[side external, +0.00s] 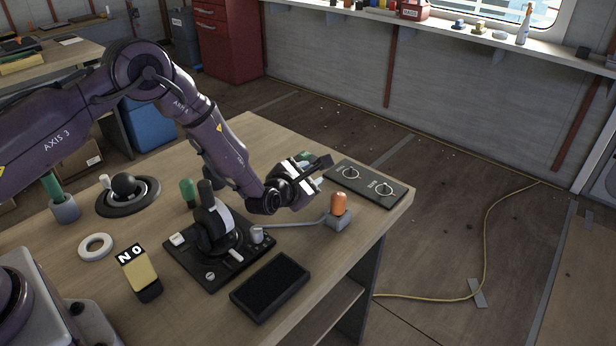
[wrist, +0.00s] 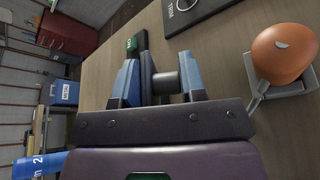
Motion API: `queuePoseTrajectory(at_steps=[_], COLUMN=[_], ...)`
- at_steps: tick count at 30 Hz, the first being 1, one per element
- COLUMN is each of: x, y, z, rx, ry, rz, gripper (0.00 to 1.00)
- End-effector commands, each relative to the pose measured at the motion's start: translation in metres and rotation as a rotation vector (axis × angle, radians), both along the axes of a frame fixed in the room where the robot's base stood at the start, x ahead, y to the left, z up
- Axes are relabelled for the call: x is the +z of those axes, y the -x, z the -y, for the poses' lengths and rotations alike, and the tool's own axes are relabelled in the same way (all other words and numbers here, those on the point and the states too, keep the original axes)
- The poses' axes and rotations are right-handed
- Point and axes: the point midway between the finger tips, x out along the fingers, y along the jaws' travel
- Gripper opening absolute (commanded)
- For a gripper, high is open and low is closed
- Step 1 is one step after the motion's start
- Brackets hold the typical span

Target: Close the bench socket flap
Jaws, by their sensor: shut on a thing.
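My gripper (wrist: 160,80) has its two blue-padded fingers on either side of a dark upright plate with a short round knob, which looks like the socket flap (wrist: 147,70). The fingers are shut on it. In the side view my gripper (side external: 312,178) is low over the bench's far right part, and a dark bar that seems to be the flap (side external: 321,163) sticks out beyond it, tilted up. The socket under the flap is hidden by the gripper, so I cannot tell how far the flap stands open. A small green labelled piece (wrist: 132,45) lies just beyond the fingers.
A black panel with two ringed switches (side external: 366,184) lies close to the right. An orange knob on a grey base (side external: 339,206) stands nearer the bench edge. A joystick unit (side external: 214,235), black tray (side external: 270,287) and white ring (side external: 95,247) lie nearer the camera.

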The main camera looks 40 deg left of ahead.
Motion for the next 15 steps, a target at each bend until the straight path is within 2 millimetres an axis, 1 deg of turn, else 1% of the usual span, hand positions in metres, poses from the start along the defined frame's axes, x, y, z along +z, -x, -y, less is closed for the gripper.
queuePoseTrajectory(at_steps=[8,15], x=[0.001,0.008], y=[0.000,0.001], z=[-0.001,-0.010], rx=[-0.002,0.001], ry=[0.054,0.199], rz=[-0.003,-0.004], gripper=[0.00,0.00])
